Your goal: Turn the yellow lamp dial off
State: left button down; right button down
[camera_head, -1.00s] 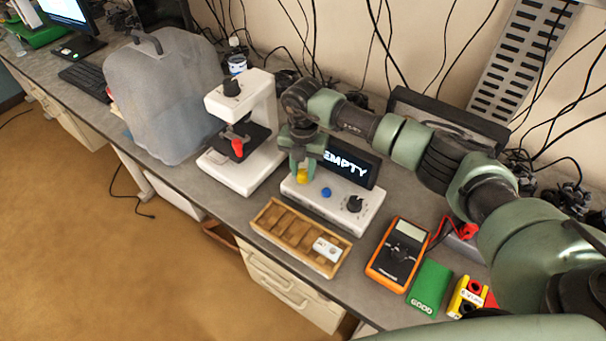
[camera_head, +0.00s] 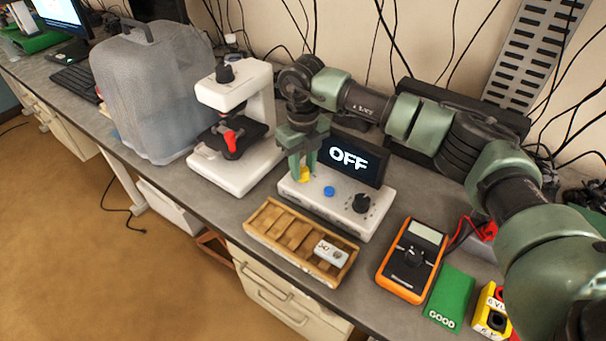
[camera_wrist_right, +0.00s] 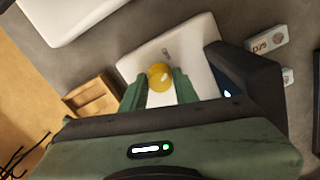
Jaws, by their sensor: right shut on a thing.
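A white device (camera_head: 325,210) stands on the bench with a yellow dial (camera_head: 305,174), a blue button (camera_head: 329,191) and a black knob (camera_head: 361,203). Its dark screen (camera_head: 350,160) reads "OFF". My right gripper (camera_head: 304,170) points down at the device's left end, shut on the yellow dial. In the right wrist view the round yellow dial (camera_wrist_right: 160,77) sits between the two green fingers of my right gripper (camera_wrist_right: 160,88). The fingers partly hide the dial in the head view. My left gripper is not in view.
A white microscope (camera_head: 240,130) stands just left of the device. A wooden tray (camera_head: 270,235) with a small white block lies in front. An orange multimeter (camera_head: 411,262), a green "GOOD" block (camera_head: 450,297) and a yellow block (camera_head: 491,308) lie to the right.

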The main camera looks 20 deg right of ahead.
aim_at(303, 169)
jog(key=shift+n+b, duration=1.25)
jog(key=shift+n, duration=0.65)
jog(key=c, duration=1.1)
grip_release()
notch_tip(303, 169, up, 8)
jog(key=shift+f+b, duration=0.1)
jog(key=shift+b, duration=0.8)
